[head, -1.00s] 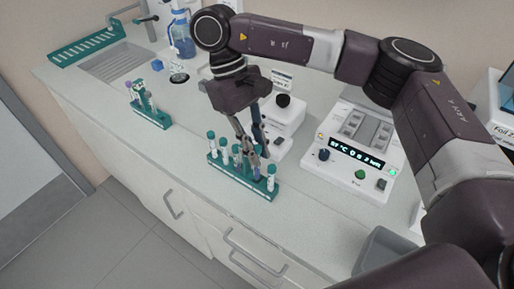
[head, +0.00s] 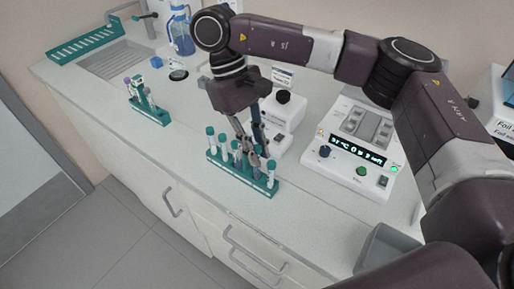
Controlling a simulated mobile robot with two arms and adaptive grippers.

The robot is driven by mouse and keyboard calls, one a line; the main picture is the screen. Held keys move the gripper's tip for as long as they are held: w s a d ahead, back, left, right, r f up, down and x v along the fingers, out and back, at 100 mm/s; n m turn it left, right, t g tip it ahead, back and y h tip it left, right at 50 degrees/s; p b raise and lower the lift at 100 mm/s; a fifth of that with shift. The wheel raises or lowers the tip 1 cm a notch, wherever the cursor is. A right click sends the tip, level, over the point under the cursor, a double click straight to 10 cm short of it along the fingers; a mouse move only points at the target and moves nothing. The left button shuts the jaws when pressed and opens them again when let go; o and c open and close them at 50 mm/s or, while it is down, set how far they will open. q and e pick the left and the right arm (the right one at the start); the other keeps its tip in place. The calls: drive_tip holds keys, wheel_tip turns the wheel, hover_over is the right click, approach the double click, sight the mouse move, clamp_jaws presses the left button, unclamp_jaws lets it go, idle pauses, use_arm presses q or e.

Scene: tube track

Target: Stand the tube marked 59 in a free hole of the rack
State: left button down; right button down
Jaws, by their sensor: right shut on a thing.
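The teal rack (head: 226,176) stands near the counter's front edge with several teal-capped tubes upright in a row. My right gripper (head: 252,158) points down over the right half of this rack. It is shut on a tube among the others; its fingers hide most of that tube, and I cannot read its mark. I cannot tell whether the tube's foot is inside a hole. One teal-capped tube (head: 271,172) stands at the rack's right end, and another (head: 210,138) at its left end. No mark 59 is legible. My left gripper is out of view.
A second teal rack (head: 152,115) with a few tubes stands further left. A white device with a dark knob (head: 283,97) is behind the gripper. A heater block with a display (head: 352,150) and a grey bin (head: 385,250) are at right.

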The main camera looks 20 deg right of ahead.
drive_tip(key=shift+r+p, duration=1)
drive_tip(key=shift+r, duration=0.05)
drive_tip(key=c, duration=1.8)
unclamp_jaws()
drive_tip(key=shift+c, duration=0.2)
drive_tip(key=shift+w+r, duration=0.1)
drive_tip(key=shift+r, duration=0.05)
drive_tip(key=v, duration=1.1)
drive_tip(key=shift+r, duration=0.35)
drive_tip(key=shift+w+a+f, duration=0.1)
